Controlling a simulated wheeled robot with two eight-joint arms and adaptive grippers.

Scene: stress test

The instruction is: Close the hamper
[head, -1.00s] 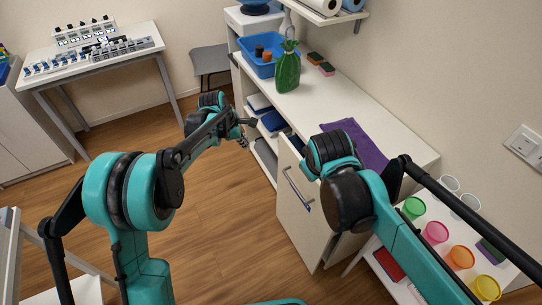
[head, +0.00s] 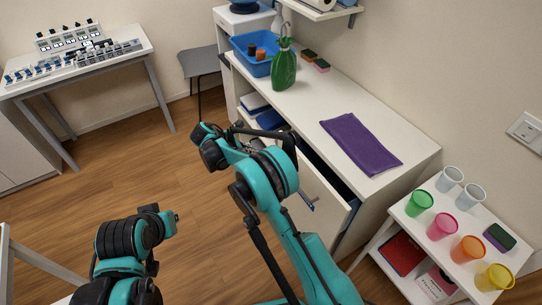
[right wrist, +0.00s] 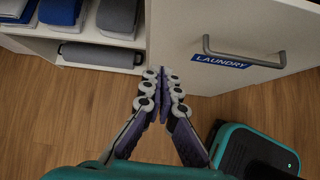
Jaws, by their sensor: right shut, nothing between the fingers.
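The hamper is a white pull-out front (head: 327,203) in the long white cabinet. It stands open, with a dark gap along its top. In the right wrist view its front (right wrist: 185,60) carries a grey bar handle (right wrist: 245,54) and a blue "LAUNDRY" label (right wrist: 221,62). My right gripper (right wrist: 162,80) is shut and empty, near the left edge of that front and left of the handle. I cannot tell whether it touches. In the head view my right arm covers part of the front. My left arm is folded at the lower left; its gripper does not show.
Open shelves with folded towels (right wrist: 118,16) adjoin the hamper on the left. On the countertop are a purple cloth (head: 360,143), a green bag (head: 283,70) and a blue bin (head: 257,58). A low white stand (head: 460,243) with colored cups is on the right. Wooden floor lies clear at left.

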